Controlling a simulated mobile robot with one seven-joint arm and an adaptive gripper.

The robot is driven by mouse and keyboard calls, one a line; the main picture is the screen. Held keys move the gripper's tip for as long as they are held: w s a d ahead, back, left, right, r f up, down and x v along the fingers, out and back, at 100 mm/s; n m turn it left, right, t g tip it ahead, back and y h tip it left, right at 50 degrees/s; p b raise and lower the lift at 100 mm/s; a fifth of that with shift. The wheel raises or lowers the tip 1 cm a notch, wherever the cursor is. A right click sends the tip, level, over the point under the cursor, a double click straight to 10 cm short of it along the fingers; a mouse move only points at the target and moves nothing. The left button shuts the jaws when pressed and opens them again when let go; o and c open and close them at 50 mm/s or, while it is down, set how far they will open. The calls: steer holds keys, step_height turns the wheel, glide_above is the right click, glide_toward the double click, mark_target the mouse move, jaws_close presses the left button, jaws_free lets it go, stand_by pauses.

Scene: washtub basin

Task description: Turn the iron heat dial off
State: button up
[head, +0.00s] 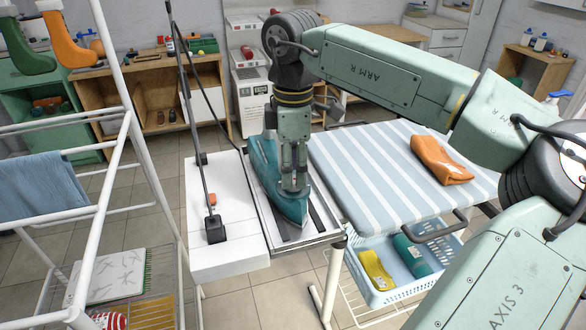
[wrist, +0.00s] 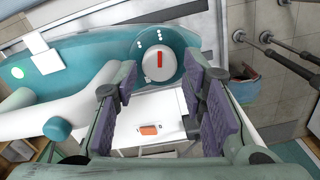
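The teal iron (head: 291,211) rests on a metal rest at the left end of the ironing board. In the wrist view, its heat dial (wrist: 153,65) is a white disc with a red upright mark, set in a teal round face with white dots near its upper edge. The fingers look apart from the dial. In the head view, my gripper (head: 294,183) is over the iron and hides part of it, and the dial cannot be made out.
The striped ironing board (head: 365,165) extends right, with an orange folded cloth (head: 441,160) on it. A white side shelf (head: 229,252) carries a cord holder (head: 214,229). A blue basket (head: 400,291) stands below the board. A drying rack (head: 150,170) is at left.

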steer(key=shift+f, duration=0.9)
steer(key=shift+c, duration=0.2)
steer(key=c, duration=0.9)
